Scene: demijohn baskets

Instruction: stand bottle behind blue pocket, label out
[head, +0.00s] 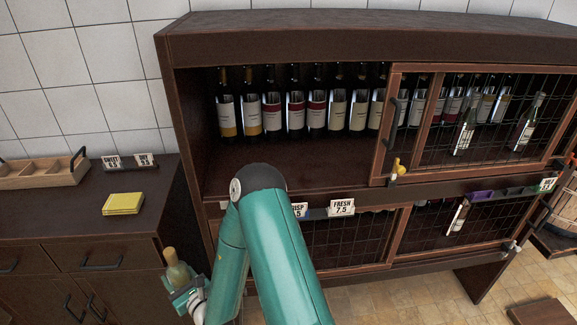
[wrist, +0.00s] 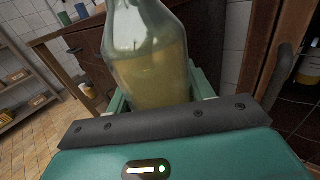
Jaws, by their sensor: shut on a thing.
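My gripper (head: 186,296) is shut on a clear bottle (head: 178,272) of pale yellow liquid, low in front of the left counter. The bottle (wrist: 148,60) fills the middle of the wrist view between the green fingers; no label shows on the side I see there. A dark bluish pocket (head: 318,213) sits on the rack's front rail between two price cards, partly beside my arm. I cannot be sure of its colour. A purple pocket (head: 481,197) is further right on the rail. The shelf floor behind the left part of the rail is bare.
The dark wooden rack (head: 330,45) holds a back row of wine bottles (head: 295,115). A wire-mesh sliding door (head: 480,120) covers its right half; the left half is open. On the left counter are a wooden tray (head: 45,173) and yellow pads (head: 123,204).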

